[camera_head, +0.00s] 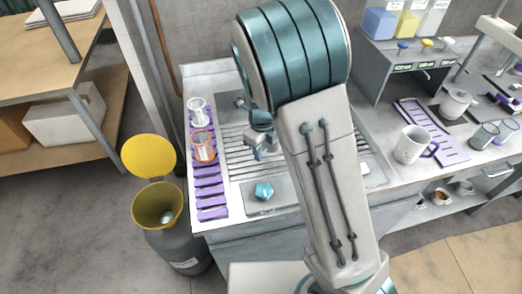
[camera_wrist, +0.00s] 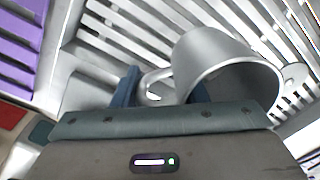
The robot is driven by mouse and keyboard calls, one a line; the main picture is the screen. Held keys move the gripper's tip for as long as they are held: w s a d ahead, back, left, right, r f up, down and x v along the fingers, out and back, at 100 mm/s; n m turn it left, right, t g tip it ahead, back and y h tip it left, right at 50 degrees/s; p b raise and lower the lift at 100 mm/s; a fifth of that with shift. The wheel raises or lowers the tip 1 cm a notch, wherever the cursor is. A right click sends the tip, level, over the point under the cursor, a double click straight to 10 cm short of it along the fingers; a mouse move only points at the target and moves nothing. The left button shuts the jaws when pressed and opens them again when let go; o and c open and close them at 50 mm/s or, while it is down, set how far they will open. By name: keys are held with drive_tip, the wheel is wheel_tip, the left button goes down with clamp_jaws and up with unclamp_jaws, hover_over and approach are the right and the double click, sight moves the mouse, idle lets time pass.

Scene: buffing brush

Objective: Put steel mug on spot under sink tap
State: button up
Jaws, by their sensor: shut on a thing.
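The steel mug (camera_wrist: 222,68) is large in the wrist view, tilted with its open mouth toward the lower right. My gripper (camera_wrist: 162,88) is shut on it at the handle side, with the handle between the two blue fingers. In the head view my gripper (camera_head: 257,148) hangs over the left part of the ribbed steel drainboard (camera_head: 232,148). My arm hides the mug there and much of the sink area. I cannot make out the tap or the spot under it. Ribbed metal shows behind the mug in the wrist view.
A purple slatted rack (camera_head: 210,190) with two glass vessels, one orange-rimmed (camera_head: 203,146), lies along the left counter edge. A teal object (camera_head: 264,190) lies in front of the drainboard. A white mug (camera_head: 410,145) stands right of my arm. A yellow-lidded bin (camera_head: 165,218) stands left.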

drive_tip(key=w, duration=0.1)
drive_tip(key=w+f, duration=0.2)
drive_tip(key=shift+w+a, duration=0.15)
drive_tip(key=shift+a, duration=0.1)
drive_tip(key=shift+f+p, duration=0.6)
drive_tip(key=shift+f, duration=1.45)
drive_tip(key=shift+f, duration=0.1)
drive_tip(key=o, duration=1.2)
